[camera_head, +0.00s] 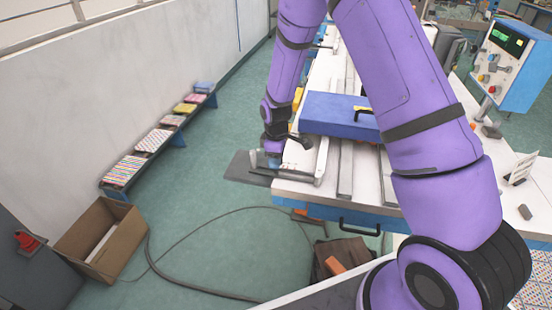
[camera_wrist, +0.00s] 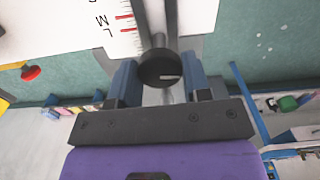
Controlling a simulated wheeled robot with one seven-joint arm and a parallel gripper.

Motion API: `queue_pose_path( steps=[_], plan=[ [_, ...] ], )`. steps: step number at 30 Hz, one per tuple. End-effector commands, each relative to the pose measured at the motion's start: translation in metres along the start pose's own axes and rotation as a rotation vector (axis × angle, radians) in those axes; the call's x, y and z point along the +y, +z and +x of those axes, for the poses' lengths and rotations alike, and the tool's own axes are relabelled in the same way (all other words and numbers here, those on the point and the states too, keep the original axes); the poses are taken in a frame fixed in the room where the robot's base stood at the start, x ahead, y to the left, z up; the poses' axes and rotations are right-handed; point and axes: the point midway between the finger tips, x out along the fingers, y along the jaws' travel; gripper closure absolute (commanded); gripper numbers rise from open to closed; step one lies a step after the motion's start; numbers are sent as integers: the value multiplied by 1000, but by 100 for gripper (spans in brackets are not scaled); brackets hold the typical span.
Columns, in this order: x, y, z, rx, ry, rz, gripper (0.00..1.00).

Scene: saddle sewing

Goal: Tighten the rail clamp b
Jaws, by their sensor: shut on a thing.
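My gripper (camera_wrist: 161,80) has its two blue fingers on either side of a dark round knob (camera_wrist: 160,68), which I take to be the knob of rail clamp b. The knob's face has a small light mark. It sits at the end of a grey rail (camera_wrist: 171,22). In the head view my gripper (camera_head: 264,160) is low at the left front corner of the white table, and the knob there is hidden. A black lever-like handle (camera_head: 303,140) shows just right of my wrist.
A blue box (camera_head: 335,113) lies on the white table (camera_head: 300,190) beside long grey rails (camera_head: 346,170). A white board with letters and red marks (camera_wrist: 80,22) shows in the wrist view. A cardboard box (camera_head: 105,240) and a cable (camera_head: 195,285) lie on the green floor.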

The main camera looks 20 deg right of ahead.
Motion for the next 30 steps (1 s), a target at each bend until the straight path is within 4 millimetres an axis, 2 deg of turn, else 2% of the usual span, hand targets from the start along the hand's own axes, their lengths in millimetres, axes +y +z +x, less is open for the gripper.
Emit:
queue_pose_path(
  steps=[30],
  plan=[
    [1, 0, 0, 6, 1, 964, 80]
  ],
)
